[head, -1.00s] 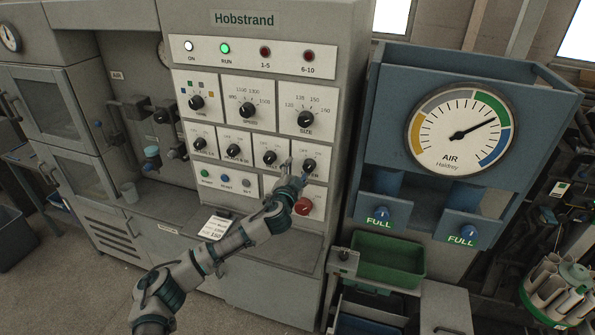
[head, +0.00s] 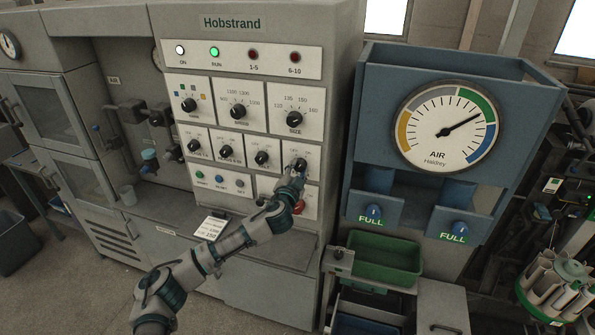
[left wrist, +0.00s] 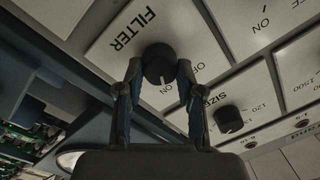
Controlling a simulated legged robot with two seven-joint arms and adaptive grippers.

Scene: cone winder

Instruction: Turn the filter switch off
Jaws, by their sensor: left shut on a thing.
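The filter switch is a round black knob (left wrist: 159,63) with a white mark, on a pale plate (left wrist: 108,50) lettered FILTER. In the left wrist view, it appears upside down, with OFF to the knob's right. The white mark points down the picture, not at the OFF lettering. My left gripper (left wrist: 157,72) is shut on the knob, a finger at each side. In the head view, my left gripper (head: 297,172) is at the rightmost knob of the lower knob row and partly covers its plate. My right gripper is not in view.
The Hobstrand panel (head: 232,23) carries other knobs close by, including the SIZE knob (head: 294,118). A red button (head: 299,204) sits just below my left gripper, partly covered. A blue air unit (head: 365,140) with a gauge (head: 445,127) stands to the right, above a green bin (head: 385,260).

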